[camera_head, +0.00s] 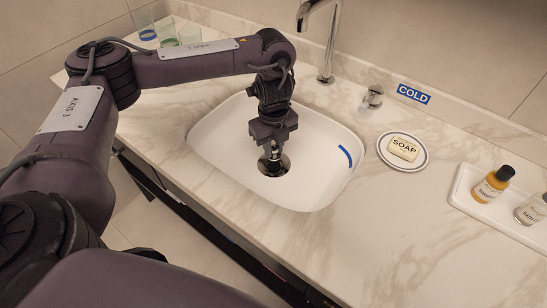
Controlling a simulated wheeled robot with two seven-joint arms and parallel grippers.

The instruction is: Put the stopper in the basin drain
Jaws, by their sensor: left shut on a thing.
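The white basin (315,165) is set in the marble counter, with a short blue mark on its right inner wall. Its drain (287,163) is a dark round opening in the basin floor, partly covered by my gripper. My left gripper (272,150) points down inside the basin, right over the drain. It is shut on a small metallic piece, the stopper (272,163), at the drain. I cannot tell whether the stopper sits in the drain or just above it. My right gripper is not in view.
A faucet (328,50) and a knob (373,97) by a blue COLD label (413,94) stand behind the basin. A soap dish (383,150) and a tray (465,185) with bottles (492,184) are at right. Glasses (145,27) stand at back left. The front right counter is clear.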

